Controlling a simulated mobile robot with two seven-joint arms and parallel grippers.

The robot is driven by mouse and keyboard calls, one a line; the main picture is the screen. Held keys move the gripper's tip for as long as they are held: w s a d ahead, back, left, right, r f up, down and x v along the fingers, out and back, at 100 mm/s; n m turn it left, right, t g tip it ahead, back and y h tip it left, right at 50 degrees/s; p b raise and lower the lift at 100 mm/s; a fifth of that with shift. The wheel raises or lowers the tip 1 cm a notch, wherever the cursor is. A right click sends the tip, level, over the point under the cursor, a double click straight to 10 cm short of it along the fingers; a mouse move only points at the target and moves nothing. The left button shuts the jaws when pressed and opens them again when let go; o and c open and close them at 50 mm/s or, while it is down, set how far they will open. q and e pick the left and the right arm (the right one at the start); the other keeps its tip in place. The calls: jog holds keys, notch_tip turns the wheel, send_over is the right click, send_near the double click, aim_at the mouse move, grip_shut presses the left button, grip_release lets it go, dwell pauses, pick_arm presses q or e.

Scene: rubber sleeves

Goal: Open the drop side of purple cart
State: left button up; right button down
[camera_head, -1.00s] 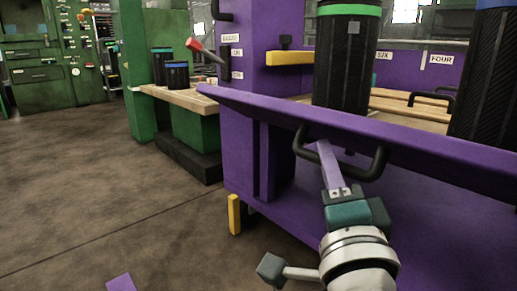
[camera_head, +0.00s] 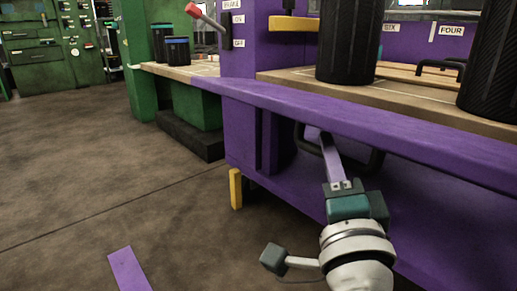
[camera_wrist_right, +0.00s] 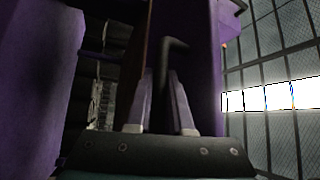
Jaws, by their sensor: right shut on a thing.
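The purple cart's drop side (camera_head: 340,122) is a long purple panel along the cart's near edge, tilted a little outward. A dark bar handle (camera_head: 374,163) is on its outer face. My right gripper (camera_head: 325,142) is below the panel edge, shut on this handle. In the right wrist view, its two purple fingers (camera_wrist_right: 162,82) stand on either side of the dark handle (camera_wrist_right: 167,58). The panel hides part of the grip in the head view. A purple strip at the lower left looks like a finger of my left gripper (camera_head: 125,262); its opening cannot be seen.
Dark ribbed cylinders (camera_head: 348,45) stand on the cart's wooden bed (camera_head: 295,80). A red-tipped lever (camera_head: 203,15) is beside the brake labels. A yellow leg (camera_head: 236,188) is under the cart's corner. A green bench (camera_head: 197,105) stands behind left. The floor at left is clear.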

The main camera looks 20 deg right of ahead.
jog(key=c, duration=0.8)
grip_release()
jog(key=shift+r, duration=0.1)
jog(key=shift+s+a, duration=0.15)
jog(key=shift+s, duration=0.15)
jog(key=p+v, duration=0.3)
jog(key=v, duration=0.6)
jog(key=shift+s+f, duration=0.15)
jog(key=shift+f, duration=0.2)
